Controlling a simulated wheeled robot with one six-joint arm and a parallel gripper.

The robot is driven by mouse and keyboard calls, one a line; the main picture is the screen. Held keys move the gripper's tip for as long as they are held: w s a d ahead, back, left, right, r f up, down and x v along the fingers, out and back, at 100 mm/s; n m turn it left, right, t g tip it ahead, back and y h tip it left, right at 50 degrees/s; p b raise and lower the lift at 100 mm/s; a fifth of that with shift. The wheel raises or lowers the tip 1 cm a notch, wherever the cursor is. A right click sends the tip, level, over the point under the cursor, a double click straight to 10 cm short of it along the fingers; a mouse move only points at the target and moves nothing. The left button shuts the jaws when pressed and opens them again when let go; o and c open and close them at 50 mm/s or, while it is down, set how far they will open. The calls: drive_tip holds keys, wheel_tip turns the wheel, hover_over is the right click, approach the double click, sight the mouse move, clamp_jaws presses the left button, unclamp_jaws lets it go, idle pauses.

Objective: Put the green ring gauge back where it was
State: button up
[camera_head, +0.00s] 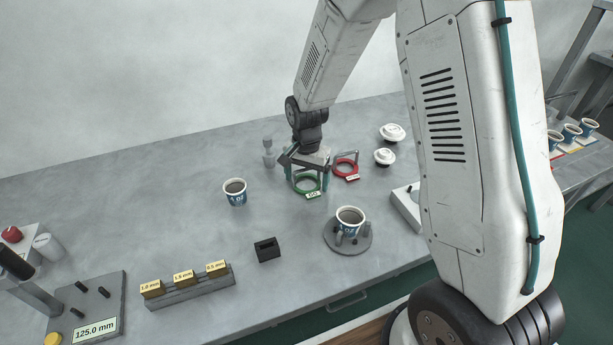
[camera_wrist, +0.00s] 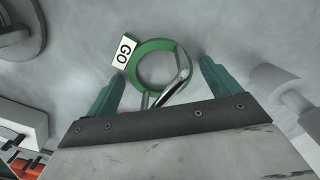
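The green ring gauge (camera_head: 311,189) lies flat on the grey table, with a white "GO" tag at its front. In the wrist view the green ring gauge (camera_wrist: 137,66) shows its ring, its tag and a shiny handle rising towards me. My gripper (camera_head: 306,178) is directly over it, pointing down. In the wrist view my gripper (camera_wrist: 164,78) has its two green fingers wide apart, one on each side of the ring and handle, with gaps visible. Nothing is held. The red ring gauge (camera_head: 345,165), with its own tag, lies just to the right.
A grey post-like piece (camera_head: 268,155) stands close left of my gripper. A paper cup (camera_head: 235,193) stands further left, and another cup (camera_head: 350,216) stands on a round fixture (camera_head: 347,246) in front. Two white lidded pieces (camera_head: 391,133) are at the right. The table's left-back area is clear.

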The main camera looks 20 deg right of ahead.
wheel_tip(320, 180, up, 13)
drive_tip(key=shift+s+f, duration=0.1)
drive_tip(key=shift+f, duration=0.05)
drive_tip(key=s+d+r+n, duration=0.2)
drive_tip(key=s+r+n, duration=0.2)
drive_tip(key=s+r, duration=0.7)
drive_tip(key=s+r+n, duration=0.1)
drive_tip(key=s+n, duration=0.1)
drive_tip(key=s, duration=0.7)
drive_tip(key=s+d+r+n+t, duration=0.1)
drive_tip(key=s+r+n, duration=0.1)
drive_tip(key=s, duration=0.8)
drive_tip(key=shift+n, duration=0.5)
